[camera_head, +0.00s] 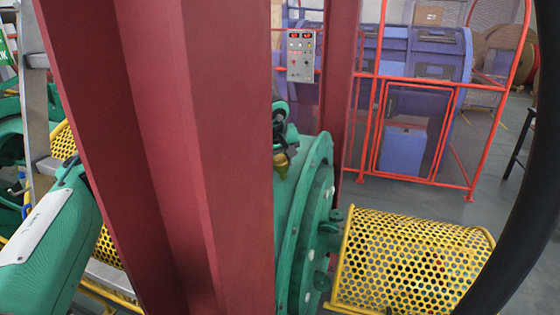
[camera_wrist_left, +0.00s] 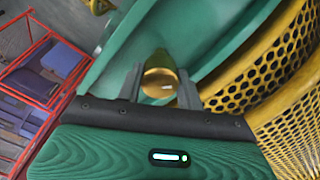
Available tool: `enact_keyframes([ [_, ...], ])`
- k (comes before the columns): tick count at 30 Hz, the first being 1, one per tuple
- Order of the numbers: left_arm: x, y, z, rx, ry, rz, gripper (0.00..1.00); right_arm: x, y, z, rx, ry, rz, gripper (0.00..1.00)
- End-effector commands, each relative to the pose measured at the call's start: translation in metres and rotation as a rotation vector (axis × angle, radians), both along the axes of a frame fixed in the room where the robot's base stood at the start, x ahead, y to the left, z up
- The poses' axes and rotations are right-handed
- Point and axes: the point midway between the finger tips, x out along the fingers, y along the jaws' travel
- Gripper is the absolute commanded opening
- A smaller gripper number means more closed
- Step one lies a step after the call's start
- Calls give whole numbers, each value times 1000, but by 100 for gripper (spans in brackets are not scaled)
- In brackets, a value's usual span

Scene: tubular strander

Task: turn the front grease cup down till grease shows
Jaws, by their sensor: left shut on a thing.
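The brass grease cup (camera_wrist_left: 160,80) sits in the middle of the left wrist view, with its round golden end facing the camera. The two grey fingers of my left gripper (camera_wrist_left: 160,88) stand on either side of it, and the gripper is shut on it. In the head view, the cup (camera_head: 281,166) is a small brass spot beside the green round housing (camera_head: 318,220). My left gripper (camera_head: 285,150) is at the cup there, partly hidden behind a dark red column. Where the cup meets the housing is too small to read. My right gripper is not in view.
The dark red column (camera_head: 205,150) stands close in front and hides much of the machine. A yellow perforated guard (camera_head: 415,262) lies right of the housing. Behind are a grey control box (camera_head: 301,55) and a red-framed fence (camera_head: 370,130). Grey floor is open between guard and fence.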

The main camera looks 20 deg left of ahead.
Motion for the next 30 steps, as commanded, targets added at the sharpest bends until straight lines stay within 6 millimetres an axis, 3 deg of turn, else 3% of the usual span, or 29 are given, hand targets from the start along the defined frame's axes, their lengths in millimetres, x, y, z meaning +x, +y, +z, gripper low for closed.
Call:
enact_keyframes([
  [30, 0, 0, 0, 360, -12, -809, 14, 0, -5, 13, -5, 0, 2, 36],
])
